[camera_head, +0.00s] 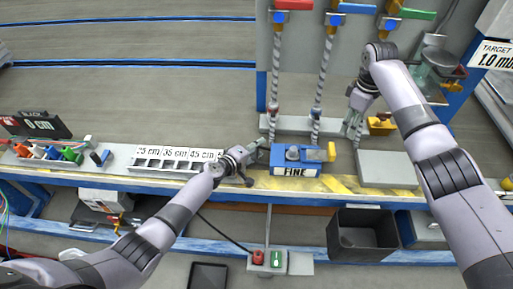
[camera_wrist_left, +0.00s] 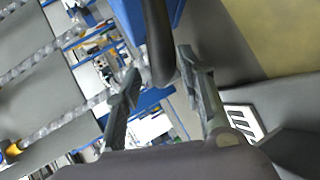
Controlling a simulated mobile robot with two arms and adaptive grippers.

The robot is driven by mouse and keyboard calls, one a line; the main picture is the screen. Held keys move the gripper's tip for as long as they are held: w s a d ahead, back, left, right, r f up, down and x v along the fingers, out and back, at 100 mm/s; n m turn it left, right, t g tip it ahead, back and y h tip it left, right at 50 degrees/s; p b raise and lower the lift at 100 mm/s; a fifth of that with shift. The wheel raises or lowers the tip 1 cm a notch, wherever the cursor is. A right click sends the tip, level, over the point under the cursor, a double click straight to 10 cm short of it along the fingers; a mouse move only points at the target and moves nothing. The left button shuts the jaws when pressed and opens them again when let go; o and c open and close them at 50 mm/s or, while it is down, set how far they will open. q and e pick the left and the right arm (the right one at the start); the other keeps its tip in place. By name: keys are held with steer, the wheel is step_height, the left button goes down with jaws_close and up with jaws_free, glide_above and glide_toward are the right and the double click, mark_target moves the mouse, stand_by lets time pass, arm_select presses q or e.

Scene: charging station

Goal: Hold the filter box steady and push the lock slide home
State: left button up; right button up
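The filter box (camera_head: 296,171), blue and white with a "FINE" label, sits on the bench. A yellow lock slide (camera_head: 322,153) shows at its right side. My left gripper (camera_head: 255,163) is just left of the box. In the left wrist view the left gripper (camera_wrist_left: 159,65) has its fingers spread, with a dark curved bar (camera_wrist_left: 157,40) between them. A gap shows on both sides of the bar, and a blue surface (camera_wrist_left: 130,15) is beyond. My right gripper (camera_head: 352,131) points down, right of the box and apart from the slide; its finger opening is too small to judge.
Two hoses (camera_head: 322,85) hang behind the box. A yellow block (camera_head: 380,125) stands near my right gripper, and a grey plate (camera_head: 387,169) lies right of the box. A slotted rack (camera_head: 170,165) is to the left. A dark bin (camera_head: 362,236) is below the bench edge.

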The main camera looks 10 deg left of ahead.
arm_select(q)
steer(key=shift+c, duration=0.5)
jaws_close()
